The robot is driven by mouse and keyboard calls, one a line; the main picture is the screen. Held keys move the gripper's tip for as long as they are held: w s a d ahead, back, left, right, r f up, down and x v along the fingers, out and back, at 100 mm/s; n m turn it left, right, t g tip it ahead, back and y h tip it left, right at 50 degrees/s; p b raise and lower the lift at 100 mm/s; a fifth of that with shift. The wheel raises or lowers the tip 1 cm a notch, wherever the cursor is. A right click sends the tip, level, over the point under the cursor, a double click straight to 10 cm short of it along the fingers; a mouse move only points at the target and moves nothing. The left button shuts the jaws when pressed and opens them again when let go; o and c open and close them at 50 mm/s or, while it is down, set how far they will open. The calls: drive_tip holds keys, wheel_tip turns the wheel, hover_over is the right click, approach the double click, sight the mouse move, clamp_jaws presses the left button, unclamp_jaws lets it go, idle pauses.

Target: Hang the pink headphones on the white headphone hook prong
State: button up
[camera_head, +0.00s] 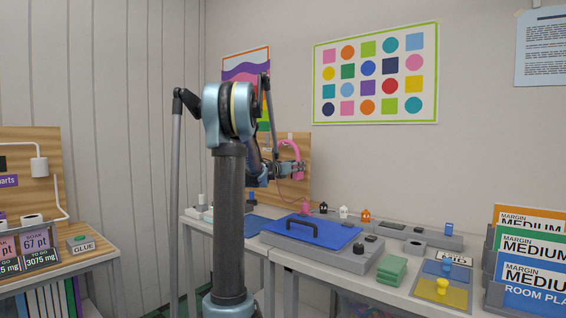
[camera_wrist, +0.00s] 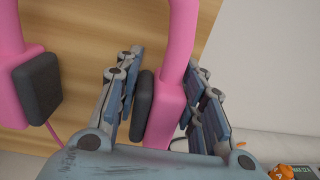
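The pink headphones (camera_head: 298,153) are upright in front of a wooden board, band at the top, above the table. In the wrist view one pink ear cup (camera_wrist: 168,112) with its dark pad lies between the two fingers of my gripper (camera_wrist: 160,105). The fingers are closed in on both sides of this cup. The other cup (camera_wrist: 12,85) hangs free at the left. In the head view my gripper (camera_head: 290,168) is at the headphones' side. I cannot clearly make out the white hook prong; whether the band touches it is unclear.
The wooden board (camera_head: 268,150) stands behind the headphones. Below are a blue-lidded machine (camera_head: 325,233), small figures, green pads (camera_head: 392,268) and a yellow mat (camera_head: 442,294). Booklets (camera_head: 528,262) stand at the right. A second table (camera_head: 75,258) is at the left.

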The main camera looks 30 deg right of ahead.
sight(297, 155)
drive_tip(key=shift+c, duration=0.5)
drive_tip(key=shift+r, duration=2.5)
drive_tip(key=o, duration=0.4)
clamp_jaws()
drive_tip(key=shift+a, duration=0.1)
drive_tip(key=s+a+f, duration=0.3)
drive_tip(key=a, duration=0.6)
drive_tip(key=shift+s+f, duration=0.2)
drive_tip(key=shift+s, duration=0.15)
drive_tip(key=shift+d, duration=0.1)
drive_tip(key=shift+f+x, duration=0.15)
drive_tip(key=shift+x, duration=1.2)
drive_tip(key=shift+f+x, duration=0.15)
drive_tip(key=shift+x, duration=1.15)
